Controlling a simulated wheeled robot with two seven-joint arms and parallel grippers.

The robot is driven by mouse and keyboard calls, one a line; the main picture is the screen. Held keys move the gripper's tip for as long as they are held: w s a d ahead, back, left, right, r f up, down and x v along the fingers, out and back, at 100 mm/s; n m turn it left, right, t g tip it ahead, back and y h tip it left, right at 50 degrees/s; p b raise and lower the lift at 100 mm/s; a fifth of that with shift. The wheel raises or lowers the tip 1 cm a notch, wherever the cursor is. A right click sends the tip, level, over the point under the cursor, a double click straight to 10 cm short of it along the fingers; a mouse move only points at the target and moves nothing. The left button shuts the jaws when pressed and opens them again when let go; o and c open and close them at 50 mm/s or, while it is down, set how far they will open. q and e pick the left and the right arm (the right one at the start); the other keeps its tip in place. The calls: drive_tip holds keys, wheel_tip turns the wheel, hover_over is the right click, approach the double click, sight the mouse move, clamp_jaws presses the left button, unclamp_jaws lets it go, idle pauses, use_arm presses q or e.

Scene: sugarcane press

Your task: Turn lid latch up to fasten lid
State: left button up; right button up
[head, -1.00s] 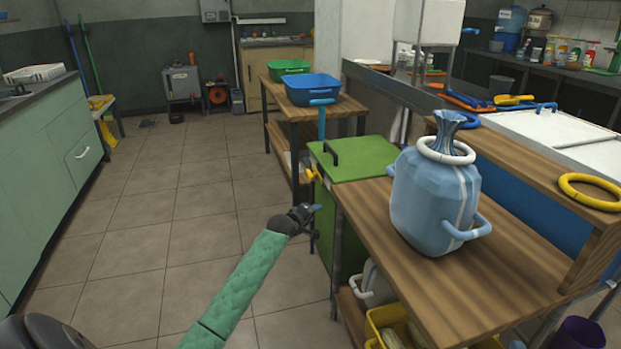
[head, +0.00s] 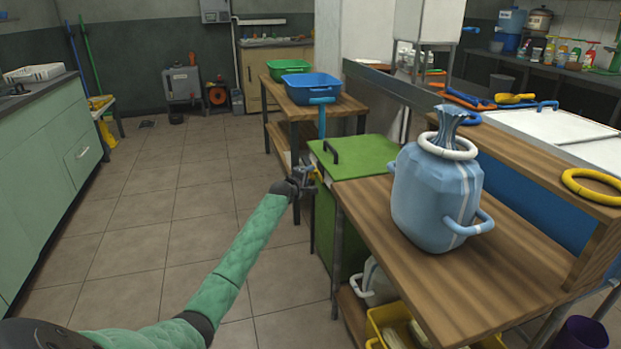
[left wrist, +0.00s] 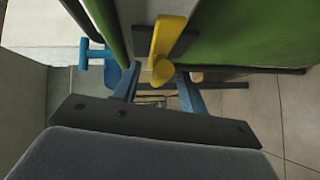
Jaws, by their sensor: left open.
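The green lid (head: 358,158) with a black handle closes the top of the green box (head: 328,215) between the two wooden tables. The yellow latch (head: 315,177) is at the box's left edge, partly hidden by my gripper. In the left wrist view the yellow latch (left wrist: 163,48) lies just ahead, with its rounded end between the two blue fingers. My left gripper (head: 310,172) is open at the latch; its fingers also show in the left wrist view (left wrist: 158,90), one on each side of the latch's end. I cannot tell whether they touch it. My right gripper is not in view.
A wooden table (head: 440,280) with a blue sack-like jar (head: 435,195) stands at the right, close to the box. Behind the box, another table holds a blue tub (head: 313,92) and a green tub (head: 288,68). The tiled floor (head: 160,215) at left is clear.

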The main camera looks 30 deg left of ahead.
use_arm(q)
drive_tip(key=shift+w+a+f, duration=0.1)
drive_tip(key=shift+w, duration=0.7)
clamp_jaws()
